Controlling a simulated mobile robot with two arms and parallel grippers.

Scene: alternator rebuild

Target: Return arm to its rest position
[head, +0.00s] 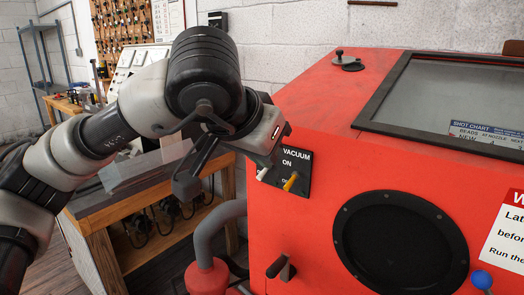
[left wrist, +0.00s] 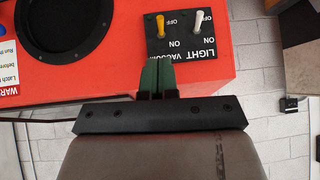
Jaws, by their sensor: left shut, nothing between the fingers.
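My left arm comes in from the left in the head view, its wrist hanging in front of the red cabinet (head: 330,130). My left gripper (left wrist: 158,66) is shut and empty in the wrist view, its two dark fingers together. They overlap the lower edge of the black switch panel (left wrist: 180,40) in that view; I cannot tell whether they touch it. The panel (head: 299,163) is partly hidden by the gripper in the head view. It carries a yellow VACUUM switch (left wrist: 160,25) and a white LIGHT switch (left wrist: 197,20). My right gripper is not in view.
The cabinet has a round black port (head: 400,245), a dark latch (head: 281,268) and a framed window (head: 450,95). A grey hose (head: 215,225) runs up below my wrist. A wooden workbench (head: 150,205) stands behind the arm. A shelf rack (head: 40,55) is at the far left.

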